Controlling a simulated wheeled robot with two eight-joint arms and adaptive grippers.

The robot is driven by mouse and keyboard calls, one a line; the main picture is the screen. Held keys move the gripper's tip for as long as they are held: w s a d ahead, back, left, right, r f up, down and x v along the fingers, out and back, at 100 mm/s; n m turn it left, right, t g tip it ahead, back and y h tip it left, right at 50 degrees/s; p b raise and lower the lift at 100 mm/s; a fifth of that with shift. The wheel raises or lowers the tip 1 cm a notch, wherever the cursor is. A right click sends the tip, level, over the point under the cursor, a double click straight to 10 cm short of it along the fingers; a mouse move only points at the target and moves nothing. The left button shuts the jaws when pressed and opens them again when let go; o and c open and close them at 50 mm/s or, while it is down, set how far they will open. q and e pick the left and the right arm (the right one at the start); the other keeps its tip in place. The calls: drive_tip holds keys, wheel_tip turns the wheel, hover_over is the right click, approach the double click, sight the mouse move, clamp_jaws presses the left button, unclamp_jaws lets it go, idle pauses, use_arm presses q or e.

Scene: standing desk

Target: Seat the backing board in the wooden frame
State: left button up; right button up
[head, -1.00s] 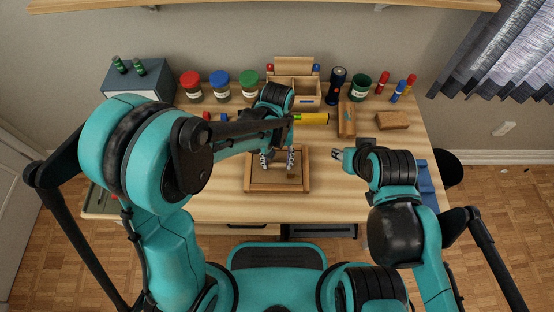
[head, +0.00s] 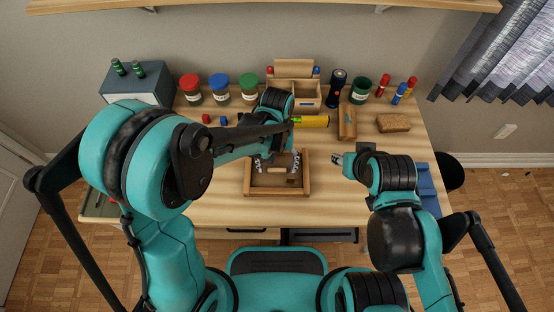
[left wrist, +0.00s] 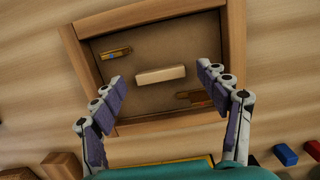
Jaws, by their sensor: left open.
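The wooden frame (head: 250,181) lies on the desk in front of me; its rim also shows in the left wrist view (left wrist: 78,50). The brown backing board (left wrist: 185,45) lies inside the rim, with a pale block (left wrist: 160,75) as a grip at its middle. I cannot tell whether every board edge is fully down. My left gripper (head: 280,163) is open over the frame. In the left wrist view its fingers (left wrist: 160,88) stand apart on either side of the block, not touching it. My right gripper (head: 337,158) is right of the frame, too small to read.
Two small fittings show at the board, one upper left (left wrist: 115,53) and one lower right (left wrist: 195,97). The desk front (head: 345,205) is clear.

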sight(277, 166)
use_arm(q)
wheel_tip(277, 166, up, 12)
drive_tip(key=w, duration=0.1)
drive_tip(key=shift+w+f, duration=0.2)
drive_tip(key=shift+w, duration=0.2)
idle(0.3)
drive_tip(key=s+a+r+t, duration=0.1)
drive_tip(key=s+a+t, duration=0.2)
drive_tip(key=a, duration=0.6)
drive_tip(key=s+a+r+t, duration=0.1)
drive_tip(key=s+a+t, duration=0.3)
drive_tip(key=a, duration=0.5)
drive_tip(key=shift+s+r+t, duration=0.15)
drive_tip(key=shift+r+t, duration=0.2)
drive_tip(key=shift+t, duration=0.65)
